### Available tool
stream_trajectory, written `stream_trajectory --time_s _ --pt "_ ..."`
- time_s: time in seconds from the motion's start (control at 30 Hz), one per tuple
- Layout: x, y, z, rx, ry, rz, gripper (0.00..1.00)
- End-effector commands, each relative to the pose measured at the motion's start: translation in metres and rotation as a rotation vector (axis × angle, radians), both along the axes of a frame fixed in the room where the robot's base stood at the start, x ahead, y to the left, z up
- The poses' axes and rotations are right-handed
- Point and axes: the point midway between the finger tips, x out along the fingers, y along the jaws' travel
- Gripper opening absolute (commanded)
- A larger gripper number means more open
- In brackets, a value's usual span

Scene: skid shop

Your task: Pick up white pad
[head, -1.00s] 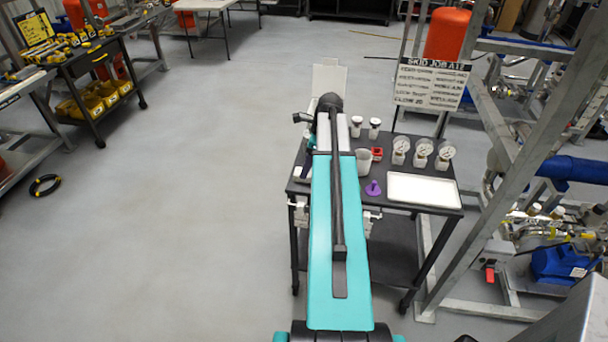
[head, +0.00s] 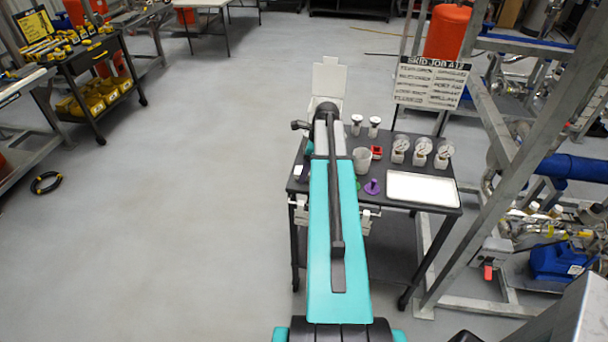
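No item is plainly marked as the white pad. A small white piece (head: 298,171) lies at the left edge of the black cart top (head: 398,224), beside my arm. A white rectangular tray (head: 423,188) with a raised rim lies at the cart's right front. A white upright panel (head: 328,78) stands behind the far end of my arm. My arm reaches over the left part of the cart.
On the cart stand a white cup (head: 362,160), a red block (head: 376,152), a purple piece (head: 372,187), several gauges (head: 421,151) and two white-based fittings (head: 374,127). A sign (head: 432,81) and steel frame (head: 500,140) rise at right.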

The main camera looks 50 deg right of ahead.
Motion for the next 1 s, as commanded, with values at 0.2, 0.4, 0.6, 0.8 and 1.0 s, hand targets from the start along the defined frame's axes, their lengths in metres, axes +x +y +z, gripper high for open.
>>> stream_trajectory --time_s 0.2,0.4,0.6,0.8,1.0 --pt "0.0 0.0 0.0 0.0 0.0 0.0 0.32" --pt "0.0 0.0 0.0 0.0 0.0 0.0 0.17" --pt "0.0 0.0 0.001 0.0 0.0 0.0 0.17" --pt "0.0 0.0 0.005 -0.001 -0.001 0.0 0.17" --pt "0.0 -0.001 0.017 -0.001 0.0 -0.001 0.17"
